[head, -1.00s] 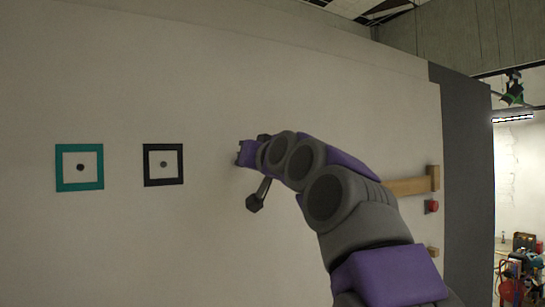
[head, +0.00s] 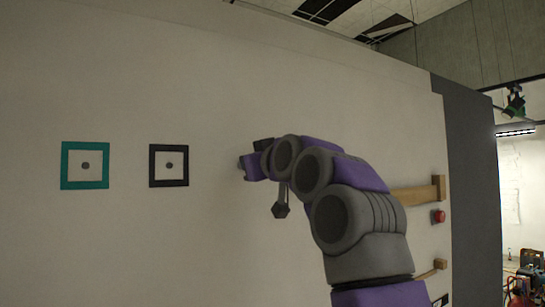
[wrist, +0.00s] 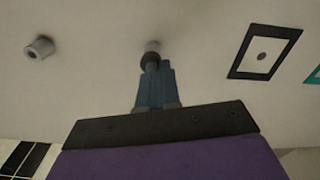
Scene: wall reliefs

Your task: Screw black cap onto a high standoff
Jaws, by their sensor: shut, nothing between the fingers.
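In the wrist view, my gripper (wrist: 153,75) has its blue-grey fingers together, pointing at the wall. A dark rounded piece (wrist: 150,60), perhaps the black cap, shows right at the fingertips. A second pale standoff (wrist: 39,47) sticks out to the left, apart from the fingers.
A black square frame (head: 169,166) with a dark dot and a teal one (head: 85,165) are on the wall to the left. Wooden pieces (head: 418,194) and a red knob (head: 438,216) project to the right. The wall below the frames is clear.

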